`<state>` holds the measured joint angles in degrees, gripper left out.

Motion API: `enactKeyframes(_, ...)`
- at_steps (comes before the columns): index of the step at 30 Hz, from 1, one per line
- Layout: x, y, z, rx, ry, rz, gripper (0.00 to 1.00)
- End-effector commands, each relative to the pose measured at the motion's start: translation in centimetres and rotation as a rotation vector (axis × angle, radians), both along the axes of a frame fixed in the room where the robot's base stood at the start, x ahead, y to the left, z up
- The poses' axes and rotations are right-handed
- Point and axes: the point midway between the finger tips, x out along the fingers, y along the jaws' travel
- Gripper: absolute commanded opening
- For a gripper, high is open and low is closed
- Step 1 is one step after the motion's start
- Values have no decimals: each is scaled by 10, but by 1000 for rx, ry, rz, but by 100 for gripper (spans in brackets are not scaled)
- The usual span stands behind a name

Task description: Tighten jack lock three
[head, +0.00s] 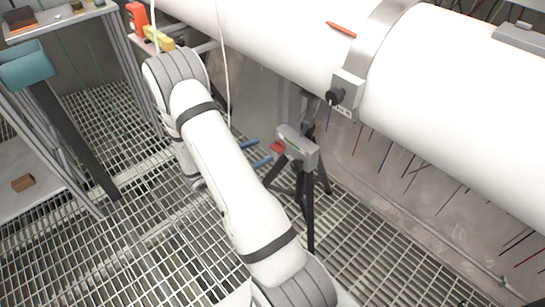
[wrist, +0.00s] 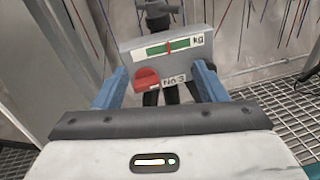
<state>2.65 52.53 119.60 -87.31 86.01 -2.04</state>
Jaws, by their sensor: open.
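The jack's grey box (head: 304,148) sits on a black tripod stand under the white pipe. In the wrist view the box (wrist: 131,58) carries a label "No 3" (wrist: 174,79) and a kg gauge (wrist: 169,46) with a green band and a red needle. A red lock handle (wrist: 146,77) is on its lower front face; it also shows in the head view (head: 278,147). My gripper (head: 257,153) is open and empty, its blue fingers pointing at the box. The handle lies between the fingers in the wrist view, nearer the left one; the fingertips look short of it in the head view.
The white pipe (head: 450,95) with a steel band (head: 376,45) runs above the jack. Thin coloured rods stick out from the wall behind. A shelf rack with a teal bin (head: 26,66) stands at the left. The grating floor (head: 130,235) is clear around the tripod.

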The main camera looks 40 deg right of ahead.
Motion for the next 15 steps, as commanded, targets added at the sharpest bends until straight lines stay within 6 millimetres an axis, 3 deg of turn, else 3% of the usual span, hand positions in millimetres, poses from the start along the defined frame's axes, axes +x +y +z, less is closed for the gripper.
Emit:
enactKeyframes(1, 5, -1, -25, -21, 38, 41, 65)
enactKeyframes(6, 18, -2, -60, -65, 101, 138, 65)
enactKeyframes(11, 22, -10, -68, -75, 116, 162, 65)
enactKeyframes(15, 23, -30, -68, -75, 115, 161, 65)
